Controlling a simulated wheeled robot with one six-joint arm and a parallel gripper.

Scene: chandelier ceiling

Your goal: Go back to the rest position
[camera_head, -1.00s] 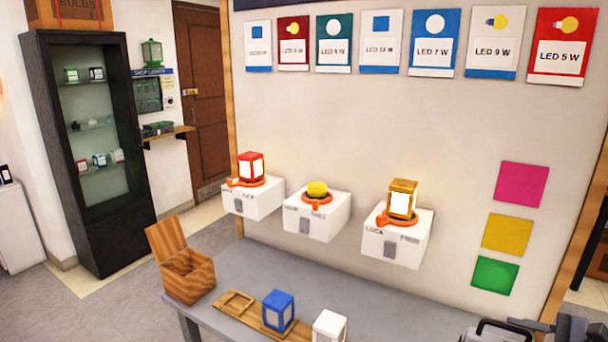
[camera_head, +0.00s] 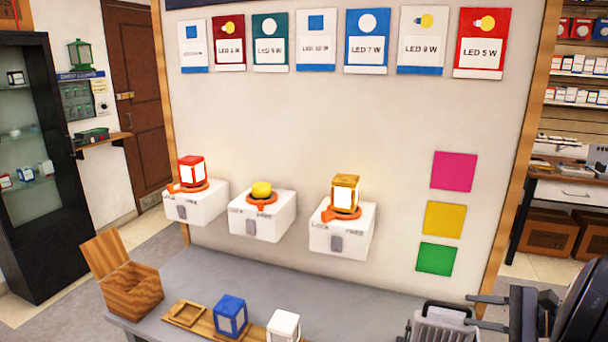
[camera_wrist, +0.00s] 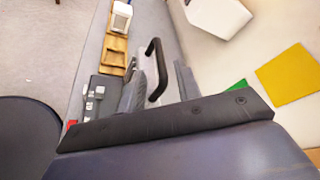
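My gripper (camera_head: 474,312) is at the lower right of the head view, beside a grey ribbed case (camera_head: 440,325) with a black handle. Its two dark fingers point left with a gap between them, and I see nothing held. In the wrist view, a dark bar of my gripper crosses the lower part, and the case's black handle (camera_wrist: 156,72) shows just beyond it. Whether the gripper touches the case cannot be told.
The grey table (camera_head: 330,295) holds an open wooden box (camera_head: 133,292), a wooden tray (camera_head: 187,313), a blue lantern (camera_head: 230,316) and a white lantern (camera_head: 284,325). White wall boxes (camera_head: 342,232) stick out above it. A dark cabinet (camera_head: 55,180) stands left, shelves right.

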